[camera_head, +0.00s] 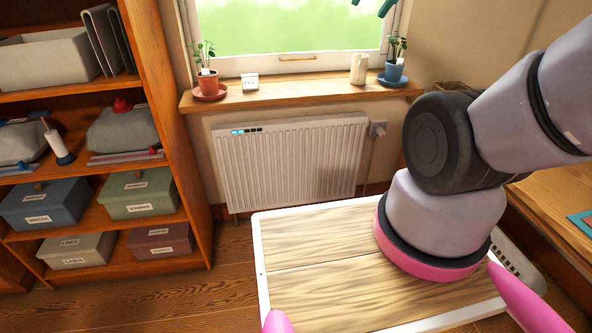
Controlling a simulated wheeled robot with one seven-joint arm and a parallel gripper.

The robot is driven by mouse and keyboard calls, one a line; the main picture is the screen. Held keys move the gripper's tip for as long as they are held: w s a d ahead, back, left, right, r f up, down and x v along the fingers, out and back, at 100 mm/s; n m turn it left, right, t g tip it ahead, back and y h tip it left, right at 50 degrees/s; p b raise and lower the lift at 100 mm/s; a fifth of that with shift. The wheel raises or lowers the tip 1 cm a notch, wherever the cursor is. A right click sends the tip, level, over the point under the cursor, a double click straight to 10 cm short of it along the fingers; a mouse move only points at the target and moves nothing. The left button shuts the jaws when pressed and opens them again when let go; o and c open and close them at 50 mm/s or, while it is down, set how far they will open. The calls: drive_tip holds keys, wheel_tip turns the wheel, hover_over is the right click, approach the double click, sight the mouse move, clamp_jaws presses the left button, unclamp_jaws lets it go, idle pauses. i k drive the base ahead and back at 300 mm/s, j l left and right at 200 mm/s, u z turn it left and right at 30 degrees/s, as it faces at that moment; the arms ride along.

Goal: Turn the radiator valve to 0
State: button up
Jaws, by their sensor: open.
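The white ribbed radiator (290,165) hangs on the wall below the window sill. A small grey valve (378,129) sits at its upper right end, with a thin pipe running down from it. The valve's number marks are too small to read. A small strip with a blue light (246,131) is on the radiator's upper left. Two dark teal tips at the top edge look like my gripper (371,6). They are apart with nothing seen between them, in front of the window and clear of the valve; the rest of my gripper is out of view.
The wooden sill (300,92) holds a left potted plant (208,84), a small white card (250,83), a cream cup (359,68) and a right potted plant (394,70). A shelf unit (165,120) with boxes stands left. A wooden desk (560,210) is at right.

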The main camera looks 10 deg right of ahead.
sight(379, 131)
drive_tip(key=i+j+z, duration=0.1)
drive_tip(key=i+z, duration=0.25)
drive_tip(key=i+j+z, duration=0.3)
drive_tip(key=i, duration=0.2)
drive_tip(key=l, duration=0.1)
